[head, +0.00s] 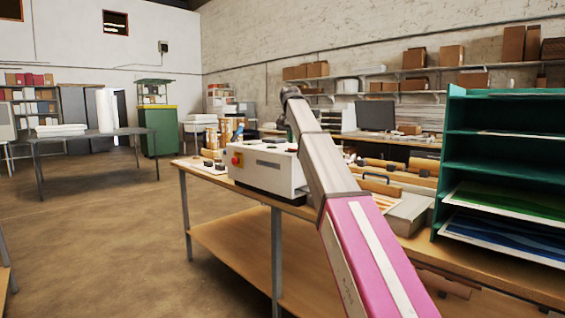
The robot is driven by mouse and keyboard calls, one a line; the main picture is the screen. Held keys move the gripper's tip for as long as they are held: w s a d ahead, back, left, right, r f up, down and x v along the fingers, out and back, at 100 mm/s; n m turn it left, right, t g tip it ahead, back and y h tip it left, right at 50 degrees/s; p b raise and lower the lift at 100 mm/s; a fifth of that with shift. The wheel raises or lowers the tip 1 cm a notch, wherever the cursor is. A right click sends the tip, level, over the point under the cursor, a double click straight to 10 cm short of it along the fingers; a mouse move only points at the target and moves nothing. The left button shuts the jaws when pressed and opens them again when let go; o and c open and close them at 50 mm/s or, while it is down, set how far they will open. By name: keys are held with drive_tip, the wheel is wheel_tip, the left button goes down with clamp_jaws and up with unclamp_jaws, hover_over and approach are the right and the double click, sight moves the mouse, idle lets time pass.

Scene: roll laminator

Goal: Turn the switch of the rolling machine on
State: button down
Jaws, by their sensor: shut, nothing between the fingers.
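The rolling machine (262,172) is a white box on the wooden workbench (226,185), left of my arm. A red round knob on a yellow plate (237,160) sits on its left end face. Small dark details show on its top, but I cannot tell which part is the switch. My arm reaches from the bottom right up and over the machine's right side, hiding part of it. The arm's far end bends down behind its own link, so my gripper's fingers are hidden.
A teal shelf rack (447,165) with coloured sheets stands at the right on the bench. Wooden-handled tools and trays lie right of my arm. A dark monitor (375,116) stands behind. A grey table (70,138) and a green cabinet (160,130) are at the left; the floor between is clear.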

drive_tip(key=shift+f, duration=1.1)
idle(0.6)
drive_tip(key=shift+r, duration=3.5)
